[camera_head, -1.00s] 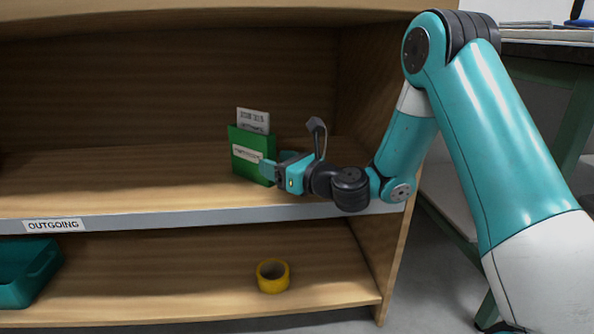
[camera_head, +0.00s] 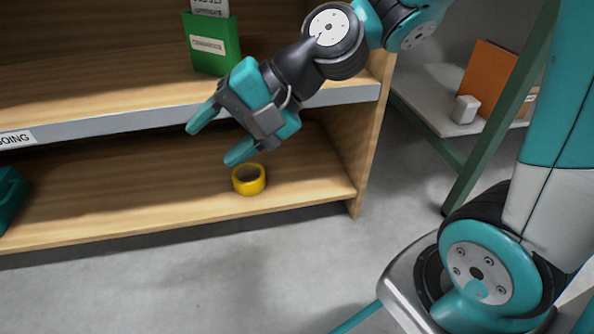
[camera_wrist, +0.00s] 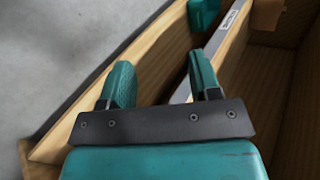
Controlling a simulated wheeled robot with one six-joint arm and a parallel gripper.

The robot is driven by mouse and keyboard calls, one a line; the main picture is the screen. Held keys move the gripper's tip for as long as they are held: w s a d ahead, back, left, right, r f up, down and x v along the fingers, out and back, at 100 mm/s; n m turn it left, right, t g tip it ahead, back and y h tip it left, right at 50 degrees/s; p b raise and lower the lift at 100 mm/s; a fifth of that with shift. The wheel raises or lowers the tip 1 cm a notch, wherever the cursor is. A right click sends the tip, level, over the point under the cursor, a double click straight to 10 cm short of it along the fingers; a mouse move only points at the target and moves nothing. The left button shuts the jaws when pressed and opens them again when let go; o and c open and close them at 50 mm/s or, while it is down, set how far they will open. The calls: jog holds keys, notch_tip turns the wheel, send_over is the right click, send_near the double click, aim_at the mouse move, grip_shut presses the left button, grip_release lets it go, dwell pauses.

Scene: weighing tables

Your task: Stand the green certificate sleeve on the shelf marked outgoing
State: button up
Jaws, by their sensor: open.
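The green certificate sleeve (camera_head: 212,46) stands upright on the upper shelf (camera_head: 110,85), with a white label on its front and a printed sheet sticking out of its top. The shelf's grey front edge carries a marker (camera_head: 16,138), cut off at the left, of which "GOING" can be read. My gripper (camera_head: 207,144) is open and empty, in front of the shelf edge and below and apart from the sleeve. In the wrist view its two fingers (camera_wrist: 161,82) show with nothing between them. The sleeve is not in the wrist view.
A yellow tape roll (camera_head: 249,180) lies on the lower shelf (camera_head: 120,205), just below my gripper. A teal bin (camera_head: 10,198) stands at the left there. The floor in front is clear.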

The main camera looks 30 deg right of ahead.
jog(key=s+d+n+g+h, duration=0.1)
jog(key=s+d+n+h, duration=0.1)
jog(key=s+n, duration=0.3)
jog(key=s+d+n+g+h, duration=0.2)
jog(key=s+n+h, duration=0.2)
jog(key=s+n, duration=0.2)
jog(key=shift+s+d+f+n, duration=0.15)
jog(key=shift+d+f+n, duration=0.25)
jog(key=shift+n, duration=0.3)
